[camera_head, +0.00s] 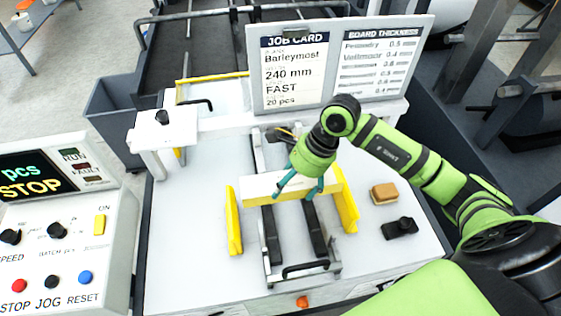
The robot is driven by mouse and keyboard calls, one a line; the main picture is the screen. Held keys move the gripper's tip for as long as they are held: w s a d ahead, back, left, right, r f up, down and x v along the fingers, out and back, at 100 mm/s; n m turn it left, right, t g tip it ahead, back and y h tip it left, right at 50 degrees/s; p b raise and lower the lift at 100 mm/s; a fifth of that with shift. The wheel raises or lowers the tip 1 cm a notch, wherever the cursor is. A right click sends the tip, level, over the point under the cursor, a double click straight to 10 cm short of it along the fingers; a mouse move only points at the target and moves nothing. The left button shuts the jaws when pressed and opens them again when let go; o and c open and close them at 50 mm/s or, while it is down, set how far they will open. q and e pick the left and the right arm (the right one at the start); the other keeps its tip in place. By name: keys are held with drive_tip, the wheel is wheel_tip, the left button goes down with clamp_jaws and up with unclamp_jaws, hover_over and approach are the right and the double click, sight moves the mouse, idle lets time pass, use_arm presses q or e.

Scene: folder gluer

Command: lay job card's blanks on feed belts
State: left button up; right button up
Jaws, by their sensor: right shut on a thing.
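The job card (292,72) stands at the back of the machine table and reads Barleymost, 240 mm, FAST, 20 pcs. A board thickness list (376,66) is beside it. Two dark feed belts (270,237) run front to back between two yellow side guides (234,222). A pale cream blank or stack of blanks (258,187) lies across the belts between the guides. My right gripper (297,192) is over it, teal fingers pointing down, shut on it. Whether it rests on the belts or is slightly raised I cannot tell. My left gripper is not in view.
A control panel (55,215) showing STOP stands at the left. A white bracket with a black knob (163,128) is at the table's back left. A tan block (384,193) and a black device (399,228) lie right of the guides. The table's left front is clear.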

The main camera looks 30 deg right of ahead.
drive_tip(key=shift+s, duration=0.15)
drive_tip(key=shift+s+f+b, duration=0.4)
drive_tip(key=shift+f+b, duration=0.05)
drive_tip(key=shift+f, duration=0.05)
drive_tip(key=f+b, duration=0.2)
drive_tip(key=f, duration=0.1)
drive_tip(key=f+b, duration=0.2)
drive_tip(key=f, duration=0.1)
drive_tip(key=f+b, duration=0.2)
drive_tip(key=f, duration=0.1)
drive_tip(key=shift+w, duration=0.25)
drive_tip(key=shift+f+b, duration=0.65)
drive_tip(key=shift+b, duration=0.15)
drive_tip(key=shift+f, duration=0.15)
use_arm(q)
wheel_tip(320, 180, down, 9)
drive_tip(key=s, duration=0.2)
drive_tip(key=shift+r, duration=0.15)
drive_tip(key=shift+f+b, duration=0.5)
drive_tip(key=shift+b, duration=0.1)
use_arm(e)
drive_tip(key=shift+f, duration=0.4)
